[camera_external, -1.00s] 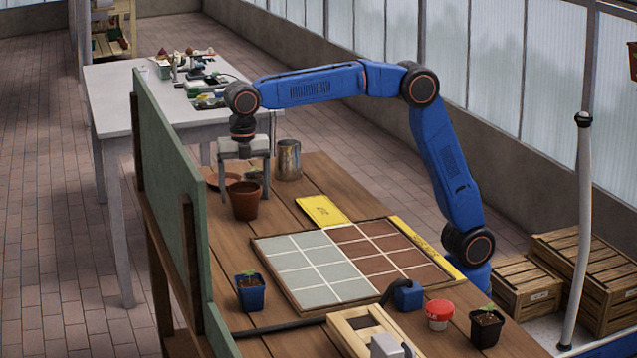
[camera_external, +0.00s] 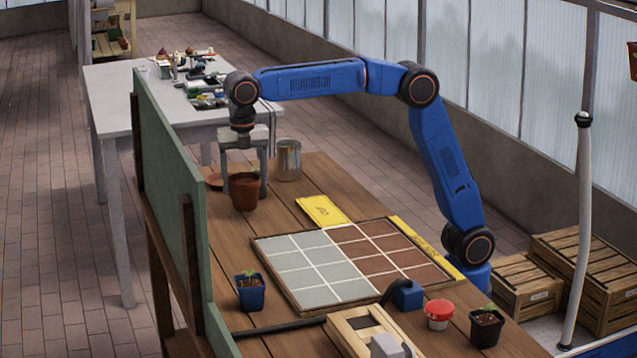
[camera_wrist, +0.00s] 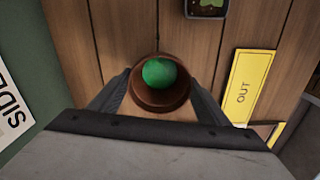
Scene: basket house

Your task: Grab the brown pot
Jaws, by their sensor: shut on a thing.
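The brown pot (camera_external: 245,193) is upright near the far left end of the wooden table in the external view. My gripper (camera_external: 244,179) comes down from above with one finger on each side of the pot and is shut on it. The pot appears to be a little above the tabletop. In the wrist view, the brown pot (camera_wrist: 160,101) sits between the two fingers of my gripper (camera_wrist: 158,84), with a round green thing (camera_wrist: 159,73) at its mouth. The green thing is not clear in the external view.
A metal can (camera_external: 288,161) stands right of the pot, and a reddish-brown dish (camera_external: 214,183) lies just left behind it. A green board (camera_external: 170,190) runs along the table's left edge. A yellow sign (camera_external: 322,210) and a tiled grid (camera_external: 315,293) lie nearer the camera.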

